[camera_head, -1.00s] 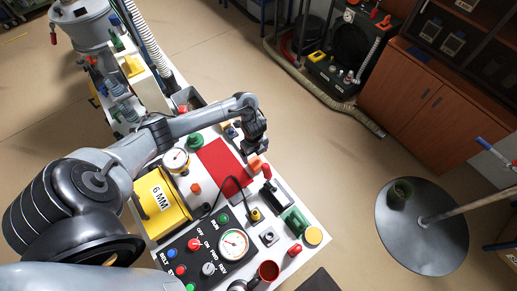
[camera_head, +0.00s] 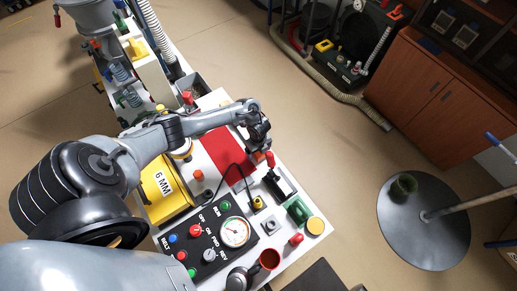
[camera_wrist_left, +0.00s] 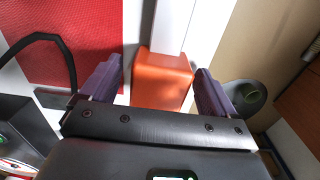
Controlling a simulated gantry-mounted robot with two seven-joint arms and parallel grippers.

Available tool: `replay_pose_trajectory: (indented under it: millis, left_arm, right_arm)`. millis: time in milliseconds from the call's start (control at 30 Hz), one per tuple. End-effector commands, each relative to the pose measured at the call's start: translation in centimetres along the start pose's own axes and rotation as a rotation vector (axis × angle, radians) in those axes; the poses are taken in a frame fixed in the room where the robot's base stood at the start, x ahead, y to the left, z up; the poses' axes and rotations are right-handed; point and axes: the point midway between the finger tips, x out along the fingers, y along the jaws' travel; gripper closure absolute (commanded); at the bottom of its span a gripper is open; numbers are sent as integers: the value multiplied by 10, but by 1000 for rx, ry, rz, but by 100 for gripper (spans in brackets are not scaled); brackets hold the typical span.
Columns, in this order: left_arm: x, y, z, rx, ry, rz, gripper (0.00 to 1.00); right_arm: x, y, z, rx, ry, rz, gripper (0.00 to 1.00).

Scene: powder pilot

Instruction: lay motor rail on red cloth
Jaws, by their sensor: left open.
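The red cloth (camera_head: 222,146) lies flat on the white bench top, left of my left gripper (camera_head: 261,150). It also shows at the upper left of the left wrist view (camera_wrist_left: 72,45). In the left wrist view an orange block (camera_wrist_left: 163,78) stands between the two spread purple fingers, with a pale strip running away behind it. This looks like the motor rail (camera_wrist_left: 174,25). My left gripper is open around the orange end, with gaps on both sides. In the head view my gripper hides most of the rail. My right gripper is not in view.
A black cable (camera_head: 229,174) curves over the cloth's near edge. A yellow 6 MM box (camera_head: 166,190), a control panel (camera_head: 208,240) and a green block (camera_head: 298,209) crowd the near bench. The bench's right edge lies close to my gripper.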

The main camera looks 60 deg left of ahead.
Motion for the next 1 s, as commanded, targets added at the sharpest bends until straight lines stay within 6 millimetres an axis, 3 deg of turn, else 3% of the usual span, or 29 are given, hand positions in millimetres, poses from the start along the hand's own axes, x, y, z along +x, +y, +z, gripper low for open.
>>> replay_pose_trajectory:
  millis: [67,567,1000]
  left_arm:
    - [0,0,0,0,0,0,14]
    - [-1,-1,0,0,0,-1,90]
    - [-8,-1,0,0,-1,-1,91]
  right_arm:
    - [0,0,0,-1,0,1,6]
    - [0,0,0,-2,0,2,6]
    - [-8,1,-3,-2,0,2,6]
